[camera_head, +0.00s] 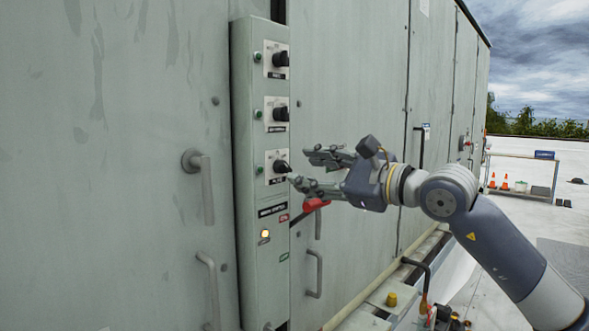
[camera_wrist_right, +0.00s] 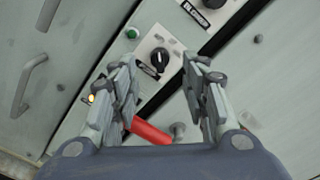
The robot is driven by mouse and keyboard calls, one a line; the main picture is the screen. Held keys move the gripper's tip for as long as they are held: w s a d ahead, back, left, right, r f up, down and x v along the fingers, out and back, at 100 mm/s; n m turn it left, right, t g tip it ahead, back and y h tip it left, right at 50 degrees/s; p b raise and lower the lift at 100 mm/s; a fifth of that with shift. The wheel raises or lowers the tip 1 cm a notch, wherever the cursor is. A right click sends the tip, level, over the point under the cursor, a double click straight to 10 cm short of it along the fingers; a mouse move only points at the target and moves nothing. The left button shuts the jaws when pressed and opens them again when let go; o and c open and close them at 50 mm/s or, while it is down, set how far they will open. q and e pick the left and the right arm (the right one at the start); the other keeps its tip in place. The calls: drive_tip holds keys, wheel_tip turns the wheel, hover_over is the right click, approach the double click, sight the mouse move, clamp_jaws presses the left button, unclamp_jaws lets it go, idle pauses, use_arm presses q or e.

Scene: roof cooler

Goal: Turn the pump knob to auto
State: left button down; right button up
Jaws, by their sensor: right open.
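The control panel (camera_head: 247,120) is a tall narrow strip with three black knobs stacked on white plates. The lowest knob (camera_head: 281,167), apparently the pump knob, has a short label too small to read surely. In the right wrist view this knob (camera_wrist_right: 160,62) stands between and beyond my fingertips, its pale pointer mark toward the top of the picture. My right gripper (camera_head: 301,167) is open, just right of the lowest knob, with no clear contact. The fingers also frame the knob in the wrist view (camera_wrist_right: 157,70). My left gripper is not in view.
The middle knob (camera_head: 280,114) and top knob (camera_head: 280,59) sit above. A red lever (camera_head: 316,204) lies just below my right fingers. A lit yellow lamp (camera_head: 265,234) is lower on the panel. Door handles (camera_head: 207,188) stick out at left. Open roof lies at right.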

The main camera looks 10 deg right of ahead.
drive_tip(key=v, duration=0.6)
drive_tip(key=shift+s+d, duration=0.25)
